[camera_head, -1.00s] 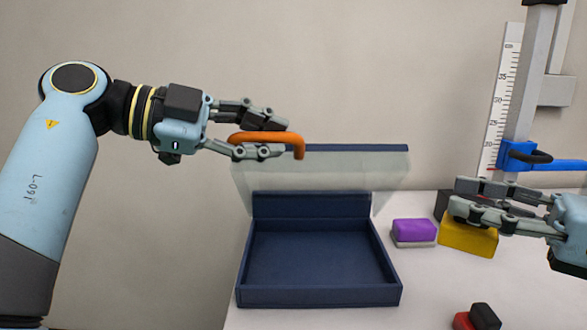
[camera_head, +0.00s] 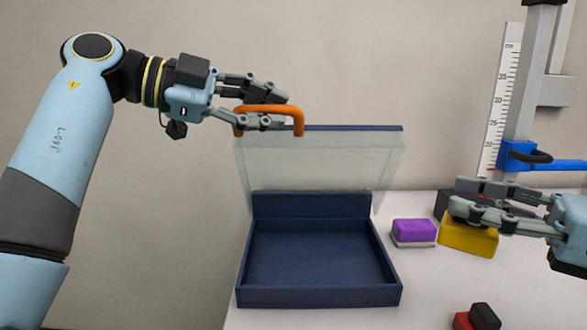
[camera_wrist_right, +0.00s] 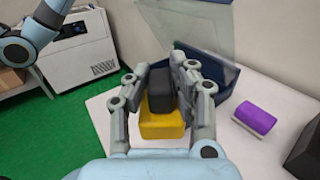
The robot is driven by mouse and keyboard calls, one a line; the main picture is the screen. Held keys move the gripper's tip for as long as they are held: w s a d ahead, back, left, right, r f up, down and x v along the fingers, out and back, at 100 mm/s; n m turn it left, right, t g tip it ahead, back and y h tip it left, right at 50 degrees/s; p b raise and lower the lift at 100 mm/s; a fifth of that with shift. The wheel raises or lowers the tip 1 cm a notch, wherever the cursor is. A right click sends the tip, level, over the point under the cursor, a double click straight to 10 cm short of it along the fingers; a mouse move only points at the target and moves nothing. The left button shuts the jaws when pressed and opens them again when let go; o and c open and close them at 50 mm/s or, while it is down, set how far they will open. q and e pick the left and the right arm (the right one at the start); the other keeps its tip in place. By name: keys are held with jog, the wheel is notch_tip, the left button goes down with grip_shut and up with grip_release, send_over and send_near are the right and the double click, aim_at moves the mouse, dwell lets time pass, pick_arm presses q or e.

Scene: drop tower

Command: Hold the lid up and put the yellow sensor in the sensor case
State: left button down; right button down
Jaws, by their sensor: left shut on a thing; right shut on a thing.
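My left gripper (camera_head: 268,108) is shut on the orange handle (camera_head: 290,109) of the clear lid (camera_head: 315,165). The lid stands raised and tilted at the back of the dark blue sensor case (camera_head: 318,297), which is open and empty. The yellow sensor (camera_head: 468,238) is right of the case, apart from it. My right gripper (camera_head: 455,196) is shut on the sensor's dark top part. The right wrist view shows the fingers on both sides of this black part (camera_wrist_right: 161,92), above the yellow body (camera_wrist_right: 162,122). The sensor appears at table level.
A purple block (camera_head: 413,230) lies between case and yellow sensor. A red and black block (camera_head: 478,317) is at the front. A drop tower with a ruler (camera_head: 500,100) and blue carriage (camera_head: 520,155) stands at the back right.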

pick_arm(q)
jog(key=shift+w+r, duration=0.6)
jog(key=shift+w, duration=0.3)
pick_arm(e)
jog(key=w+a+f+n+g+y, duration=0.2)
jog(key=a+f+n+g+y, duration=0.1)
jog(key=a+f+n+g, duration=0.6)
jog(key=shift+w+a+f+m+g, duration=0.2)
jog(key=shift+w+a+f+m, duration=0.2)
jog(key=shift+w, duration=1.65)
jog(key=shift+w+a+f+m+g, duration=0.25)
jog(key=shift+w+f, duration=0.25)
jog(key=shift+w, duration=1.5)
jog(key=shift+w+a+f+m+g, duration=0.15)
jog(key=shift+w+a+f+m, duration=0.25)
jog(key=shift+w, duration=1.65)
jog(key=shift+f, duration=1.3)
